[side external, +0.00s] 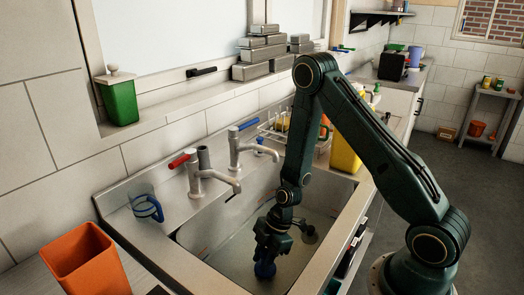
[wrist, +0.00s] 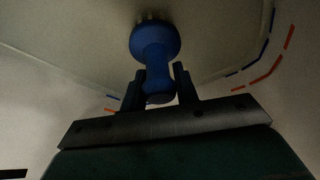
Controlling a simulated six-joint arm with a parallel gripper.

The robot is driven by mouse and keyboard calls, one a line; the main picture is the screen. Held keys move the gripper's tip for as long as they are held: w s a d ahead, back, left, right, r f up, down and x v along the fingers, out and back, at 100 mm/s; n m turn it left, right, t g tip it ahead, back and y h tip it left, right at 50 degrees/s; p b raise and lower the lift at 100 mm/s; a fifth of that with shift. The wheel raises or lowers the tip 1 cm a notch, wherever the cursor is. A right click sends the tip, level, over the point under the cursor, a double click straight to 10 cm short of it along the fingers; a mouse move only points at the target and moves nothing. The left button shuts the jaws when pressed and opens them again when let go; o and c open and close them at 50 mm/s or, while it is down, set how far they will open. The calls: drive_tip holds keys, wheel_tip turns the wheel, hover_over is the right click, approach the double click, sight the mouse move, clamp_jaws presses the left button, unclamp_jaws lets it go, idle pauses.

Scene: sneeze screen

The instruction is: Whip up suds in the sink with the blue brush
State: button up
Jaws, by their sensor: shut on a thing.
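The sink (side external: 222,240) is a metal basin below two taps, one with a red handle (side external: 180,160) and one with a blue handle (side external: 248,125). My gripper (side external: 268,250) reaches down into the basin. It is shut on the blue brush (side external: 265,270), which points downward low in the sink. In the wrist view, the blue brush (wrist: 155,45) sits between the two fingers of my gripper (wrist: 160,88), with pale bristles at its far end. I see no clear suds. Whether the bristles touch the basin floor I cannot tell.
An orange container (side external: 87,262) stands on the counter left of the sink. A blue cup-like item (side external: 147,207) sits at the sink's back left. A dish rack (side external: 285,128) and a yellow container (side external: 345,155) stand beyond the basin. A green jar (side external: 120,98) is on the sill.

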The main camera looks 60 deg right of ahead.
drive_tip(key=shift+d, duration=0.15)
drive_tip(key=shift+w+d, duration=0.5)
drive_tip(key=shift+d, duration=0.95)
drive_tip(key=shift+w+d, duration=0.5)
drive_tip(key=shift+d, duration=0.95)
drive_tip(key=shift+w+d, duration=0.5)
drive_tip(key=shift+d, duration=0.95)
drive_tip(key=shift+a, duration=0.1)
drive_tip(key=shift+s+a, duration=0.5)
drive_tip(key=shift+a, duration=0.95)
drive_tip(key=shift+s+a, duration=0.5)
drive_tip(key=shift+a, duration=1)
drive_tip(key=shift+s+a, duration=0.5)
drive_tip(key=shift+a, duration=0.95)
drive_tip(key=shift+s+d, duration=0.5)
drive_tip(key=shift+d, duration=1)
drive_tip(key=shift+s+d, duration=0.5)
drive_tip(key=shift+d, duration=1)
drive_tip(key=shift+s+d, duration=0.5)
drive_tip(key=shift+d, duration=1)
drive_tip(key=shift+w+a, duration=0.5)
drive_tip(key=shift+a, duration=1)
drive_tip(key=shift+w+a, duration=0.5)
drive_tip(key=shift+a, duration=1)
drive_tip(key=shift+w+a, duration=0.5)
drive_tip(key=shift+a, duration=1)
